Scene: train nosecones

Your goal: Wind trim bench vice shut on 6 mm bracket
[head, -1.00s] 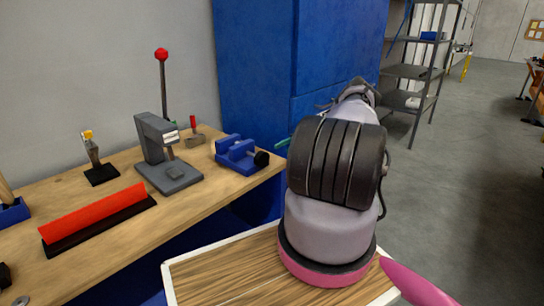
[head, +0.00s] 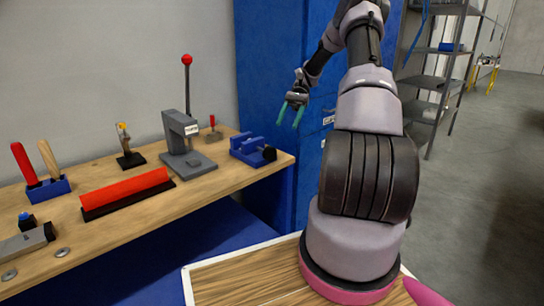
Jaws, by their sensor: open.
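The blue bench vice (head: 247,148) sits near the right end of the wooden bench, with a dark round knob or handle (head: 269,153) on its right side. Any bracket between its jaws is too small to make out. My gripper (head: 290,115), with two green fingers pointing down, is open and empty. It hangs in the air to the upper right of the vice, apart from it, in front of the blue cabinet.
On the bench (head: 217,181) stand a grey lever press (head: 181,140) with a red knob, a red bar on a black base (head: 127,191), and a blue holder (head: 49,189) with handles. A blue cabinet (head: 267,80) rises behind. Grey shelving (head: 428,90) stands at the right.

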